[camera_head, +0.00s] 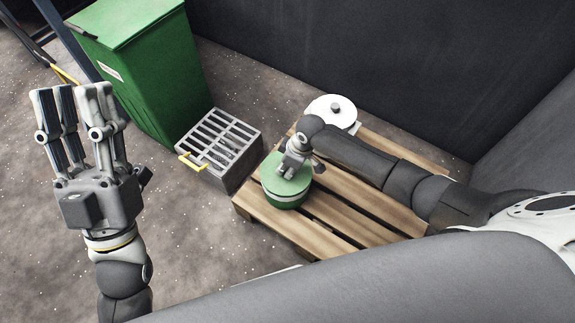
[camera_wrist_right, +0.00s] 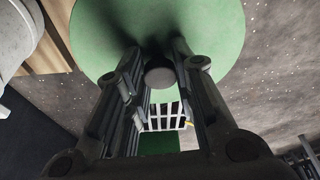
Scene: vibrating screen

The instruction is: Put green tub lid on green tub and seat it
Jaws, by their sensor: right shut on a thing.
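The green tub (camera_head: 288,203) stands on the wooden pallet near its left corner. The pale green lid (camera_head: 272,184) is over the tub's top; I cannot tell whether it is fully seated. In the right wrist view the lid (camera_wrist_right: 105,35) fills the top, with a dark round knob (camera_wrist_right: 160,74) at its middle. My right gripper (camera_head: 288,172) is above the lid, shut on the knob, with the fingers on either side of it in the wrist view (camera_wrist_right: 160,85). My left gripper (camera_head: 75,92) is raised, open and empty, far left of the tub.
A grey slotted box (camera_head: 240,165) with a yellow handle (camera_head: 190,161) stands left of the pallet (camera_head: 335,215). A white round container (camera_head: 333,108) with a dark knob is behind my right arm. A tall green bin (camera_head: 155,80) stands at the back left. Dark walls close off the back and right.

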